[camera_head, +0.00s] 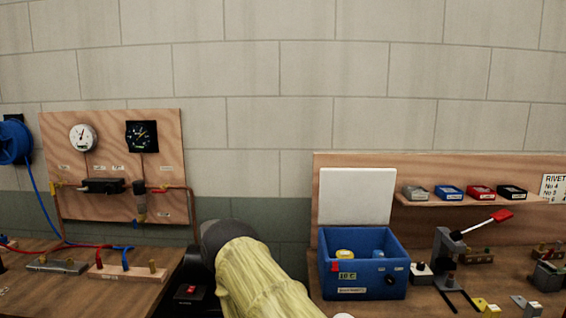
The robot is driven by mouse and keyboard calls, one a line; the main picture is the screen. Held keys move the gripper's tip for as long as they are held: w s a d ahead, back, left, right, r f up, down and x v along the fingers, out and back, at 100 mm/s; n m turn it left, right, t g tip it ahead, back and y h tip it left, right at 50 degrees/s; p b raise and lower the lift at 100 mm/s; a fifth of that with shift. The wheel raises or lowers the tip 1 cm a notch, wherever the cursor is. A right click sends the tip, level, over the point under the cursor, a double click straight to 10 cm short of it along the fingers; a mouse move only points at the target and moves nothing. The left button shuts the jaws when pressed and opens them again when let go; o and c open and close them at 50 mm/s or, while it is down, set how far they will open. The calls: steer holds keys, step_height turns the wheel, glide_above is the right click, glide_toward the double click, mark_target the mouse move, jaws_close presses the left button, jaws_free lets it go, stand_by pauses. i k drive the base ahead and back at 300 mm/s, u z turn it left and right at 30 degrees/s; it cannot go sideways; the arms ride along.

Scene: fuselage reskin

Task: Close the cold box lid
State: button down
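The cold box (363,288) is a blue box standing on the right wooden bench. Its white lid (357,197) stands upright at the back of the box, so the box is open. Inside are a yellow item (345,254) and a blue item (378,253). The box front has a green display reading about 10 C, a red tab and a dark round fitting. My arm, in a yellow sleeve, shows at the bottom centre, left of the box. My gripper is not in this view.
A small shelf (470,200) with several small boxes is right of the lid. A lever tool (446,248) with a red handle stands right of the cold box. A gauge board (118,166) stands on the left bench. A gap separates the benches.

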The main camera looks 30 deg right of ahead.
mark_target(348, 196)
steer(key=u, duration=1.6)
steer(key=k, duration=1.25)
steer(key=z, duration=2.25)
